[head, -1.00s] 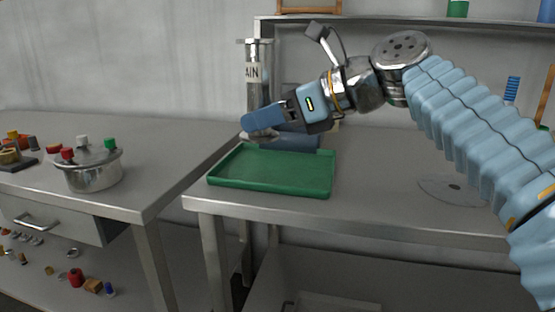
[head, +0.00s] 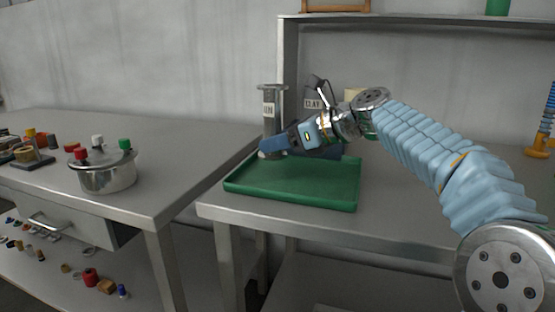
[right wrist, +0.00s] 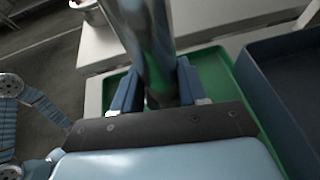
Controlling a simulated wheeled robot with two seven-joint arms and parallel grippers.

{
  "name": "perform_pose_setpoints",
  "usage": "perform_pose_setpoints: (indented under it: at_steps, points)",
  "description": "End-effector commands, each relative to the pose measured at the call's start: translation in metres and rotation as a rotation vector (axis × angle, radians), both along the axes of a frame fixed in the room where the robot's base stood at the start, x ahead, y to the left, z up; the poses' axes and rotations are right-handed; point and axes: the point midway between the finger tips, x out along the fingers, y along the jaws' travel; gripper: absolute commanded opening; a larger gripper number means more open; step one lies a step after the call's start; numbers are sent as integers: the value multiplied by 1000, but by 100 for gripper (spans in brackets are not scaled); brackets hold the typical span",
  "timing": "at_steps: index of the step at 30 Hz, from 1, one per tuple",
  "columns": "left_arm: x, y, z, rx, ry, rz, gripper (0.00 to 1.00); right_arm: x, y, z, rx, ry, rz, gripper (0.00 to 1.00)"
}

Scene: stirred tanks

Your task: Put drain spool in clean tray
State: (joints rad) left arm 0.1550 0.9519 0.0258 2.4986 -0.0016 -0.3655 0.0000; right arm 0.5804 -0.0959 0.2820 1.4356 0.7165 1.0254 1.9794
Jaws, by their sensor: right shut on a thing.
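In the right wrist view the spool (right wrist: 145,45) stands between the two blue fingers, with the green tray (right wrist: 215,60) below. The gripper hides the spool's lower end, so I cannot tell whether it touches the tray. No wording marks the green tray as clean. My left gripper is out of view.
A dark blue bin (right wrist: 285,85) lies beside the green tray, mostly behind my gripper in the head view. A metal pot with coloured knobs (head: 107,175) stands on the left table. A shelf frame (head: 288,60) rises behind the tray.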

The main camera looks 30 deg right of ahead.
Motion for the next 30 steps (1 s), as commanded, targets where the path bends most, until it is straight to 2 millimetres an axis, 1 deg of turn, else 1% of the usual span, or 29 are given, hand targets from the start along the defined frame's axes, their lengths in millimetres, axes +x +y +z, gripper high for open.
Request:
perform_pose_setpoints:
  at_steps: [4,6,9,16,20,21,25,26,30]
  points:
    - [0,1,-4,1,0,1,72,8,-4,-15,1,2,-1,5]
    - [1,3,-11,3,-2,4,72,7,-4,-29,1,2,-3,5]
    - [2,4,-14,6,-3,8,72,7,-3,-40,2,1,-1,5]
    - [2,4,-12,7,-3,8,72,7,-3,-39,1,-1,0,5]
    - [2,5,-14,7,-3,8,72,7,-3,-43,1,-1,0,5]
    - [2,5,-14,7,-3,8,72,7,-3,-43,0,0,0,45]
    - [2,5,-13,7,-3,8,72,7,-3,-43,0,0,0,65]
    - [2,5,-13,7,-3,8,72,7,-3,-43,0,0,0,68]
    - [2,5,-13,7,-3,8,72,7,-3,-43,0,0,0,68]
